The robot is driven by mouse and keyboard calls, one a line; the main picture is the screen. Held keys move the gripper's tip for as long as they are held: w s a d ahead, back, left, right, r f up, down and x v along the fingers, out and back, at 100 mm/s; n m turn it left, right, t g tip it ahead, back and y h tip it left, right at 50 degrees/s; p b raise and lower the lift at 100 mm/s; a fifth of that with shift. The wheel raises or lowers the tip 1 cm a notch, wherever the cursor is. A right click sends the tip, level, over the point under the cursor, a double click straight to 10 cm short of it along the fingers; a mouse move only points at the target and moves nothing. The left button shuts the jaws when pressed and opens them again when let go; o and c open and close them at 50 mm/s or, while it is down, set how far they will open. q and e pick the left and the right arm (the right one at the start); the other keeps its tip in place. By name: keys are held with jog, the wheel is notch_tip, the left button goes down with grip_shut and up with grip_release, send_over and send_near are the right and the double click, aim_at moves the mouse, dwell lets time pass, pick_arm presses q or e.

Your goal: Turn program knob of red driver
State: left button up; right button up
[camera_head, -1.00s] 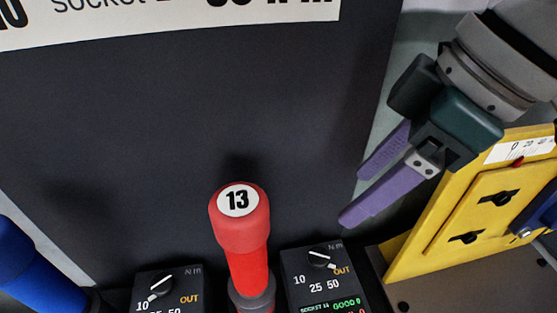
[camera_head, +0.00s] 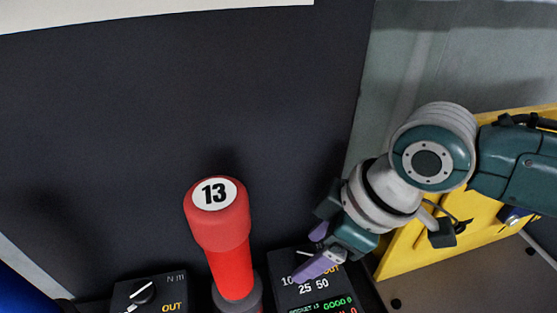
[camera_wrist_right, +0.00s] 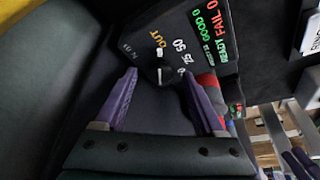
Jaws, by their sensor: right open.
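The red driver (camera_head: 230,262), with a "13" on its top, stands upright. To its right is a dark control panel (camera_head: 325,294) with a dial reading 10, 25, 50 and OUT. My right gripper (camera_head: 312,252) is open over this panel, its purple fingers hiding most of the dial and knob in the head view. In the right wrist view, the panel (camera_wrist_right: 210,50) lies ahead, and its dark knob (camera_wrist_right: 162,74) shows between the open fingertips (camera_wrist_right: 160,92). Whether the fingers touch the knob I cannot tell. My left gripper is not in view.
A second panel (camera_head: 165,288) with a similar knob stands left of the red driver. A blue driver (camera_head: 20,290) is at the lower left edge. A yellow fixture (camera_head: 400,255) stands right of my right gripper. A dark board (camera_head: 150,130) fills the background.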

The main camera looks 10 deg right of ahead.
jog(key=shift+c, duration=0.3)
grip_shut()
dwell(0.3)
